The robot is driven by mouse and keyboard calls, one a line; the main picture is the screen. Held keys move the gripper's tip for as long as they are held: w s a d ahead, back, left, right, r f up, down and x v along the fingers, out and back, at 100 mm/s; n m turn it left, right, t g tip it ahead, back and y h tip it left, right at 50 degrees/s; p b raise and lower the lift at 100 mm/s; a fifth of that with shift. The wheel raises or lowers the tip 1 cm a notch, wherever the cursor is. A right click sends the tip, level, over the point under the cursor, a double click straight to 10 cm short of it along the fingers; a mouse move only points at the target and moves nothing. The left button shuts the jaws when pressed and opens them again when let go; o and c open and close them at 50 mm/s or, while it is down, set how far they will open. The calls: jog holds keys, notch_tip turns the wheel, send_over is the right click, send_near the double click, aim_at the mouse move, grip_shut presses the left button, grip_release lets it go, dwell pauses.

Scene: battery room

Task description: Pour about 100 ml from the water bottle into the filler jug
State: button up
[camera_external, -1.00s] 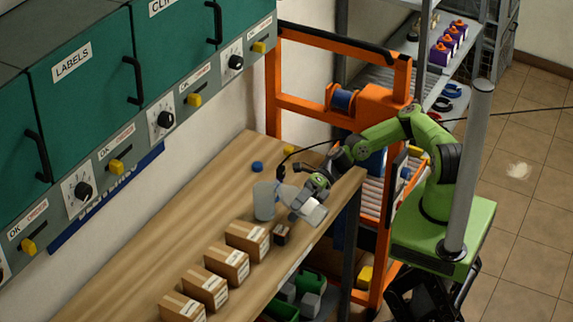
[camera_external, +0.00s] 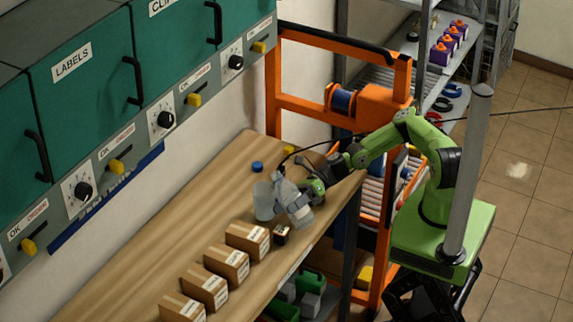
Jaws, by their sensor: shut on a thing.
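The filler jug (camera_external: 263,203), a pale translucent vessel, stands upright on the wooden bench. The water bottle (camera_external: 294,205), clear and greyish, is just right of the jug. My gripper (camera_external: 303,197) is shut on the bottle from the right. The bottle leans, its narrow end up and left by the jug's rim and its broad end down and right. I cannot tell whether its mouth is over the jug, whether water flows, or the level in either vessel. A blue cap (camera_external: 257,167) lies on the bench behind the jug.
Several cardboard boxes (camera_external: 248,240) stand in a row along the bench (camera_external: 150,262). A small dark box (camera_external: 282,235) sits just below the bottle. An orange frame (camera_external: 272,95) stands behind the bench's far end. The bench left of the jug is clear.

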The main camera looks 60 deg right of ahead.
jog(key=shift+f+n+t, duration=0.35)
jog(key=shift+n+t, duration=0.05)
jog(key=shift+n, duration=0.3)
jog(key=n+y+b, duration=0.1)
jog(key=n+b, duration=0.1)
jog(key=n, duration=0.2)
jog(key=shift+s+t+b, duration=0.1)
jog(key=shift+t+b, duration=0.2)
jog(key=shift+r+n+b, duration=0.1)
jog(key=shift+n+b, duration=0.3)
jog(key=shift+n, duration=0.3)
jog(key=shift+r, duration=0.1)
dwell(0.4)
